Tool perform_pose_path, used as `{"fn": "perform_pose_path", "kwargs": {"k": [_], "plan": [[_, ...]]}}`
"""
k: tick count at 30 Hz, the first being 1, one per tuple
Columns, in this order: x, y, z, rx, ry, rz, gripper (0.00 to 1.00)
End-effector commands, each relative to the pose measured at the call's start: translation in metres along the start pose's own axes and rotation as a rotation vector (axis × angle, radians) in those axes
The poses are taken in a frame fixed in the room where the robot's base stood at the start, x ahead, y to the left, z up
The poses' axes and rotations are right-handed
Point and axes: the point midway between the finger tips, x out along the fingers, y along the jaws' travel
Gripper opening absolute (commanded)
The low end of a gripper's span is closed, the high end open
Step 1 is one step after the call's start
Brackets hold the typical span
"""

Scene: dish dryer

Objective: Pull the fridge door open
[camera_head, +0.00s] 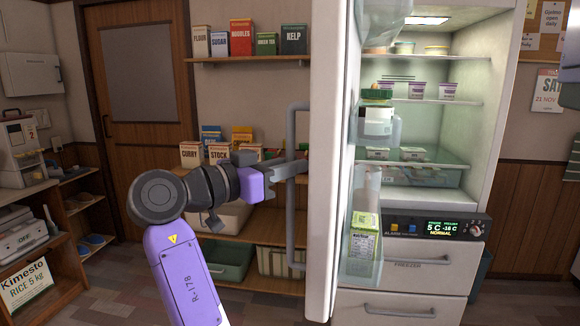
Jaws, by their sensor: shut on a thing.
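The white fridge (503,100) stands right of centre with its lit inside in view. Its door (333,130) is swung open toward me and seen nearly edge-on. A long grey vertical handle (291,135) runs along the door's left side. My gripper (293,169) is at the middle of the handle, with its fingers shut on it. The fingers hide a short part of the handle.
Door shelves hold a jug (379,122) and a green carton (363,246). Freezer drawers (420,265) are shut below. Shelves with boxes (218,155) stand behind the handle. A low shelf unit (75,215) is at the left. Some floor (130,285) is clear left of my arm.

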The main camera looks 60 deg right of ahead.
Motion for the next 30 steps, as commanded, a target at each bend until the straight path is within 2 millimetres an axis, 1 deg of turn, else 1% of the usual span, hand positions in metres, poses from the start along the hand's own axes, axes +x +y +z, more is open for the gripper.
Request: {"fn": "perform_pose_path", "kwargs": {"k": [5, 6, 8, 9, 17, 20, 23, 30], "plan": [[0.0, 0.0, 0.001, -0.001, -0.001, -0.001, 0.0], [0.0, 0.0, 0.001, -0.001, -0.001, -0.001, 0.22], [0.0, 0.0, 0.0, 0.0, -0.001, 0.0, 0.34], [0.0, 0.0, 0.0, 0.0, -0.001, 0.0, 0.38], [0.0, 0.0, 0.0, 0.0, 0.0, 0.0, 0.38], [-0.004, 0.0, 0.0, 0.0, 0.0, -0.001, 0.38], [-0.015, -0.001, 0.0, 0.0, 0.0, -0.003, 0.38], [-0.054, -0.001, 0.0, -0.001, 0.001, -0.003, 0.38]]}}
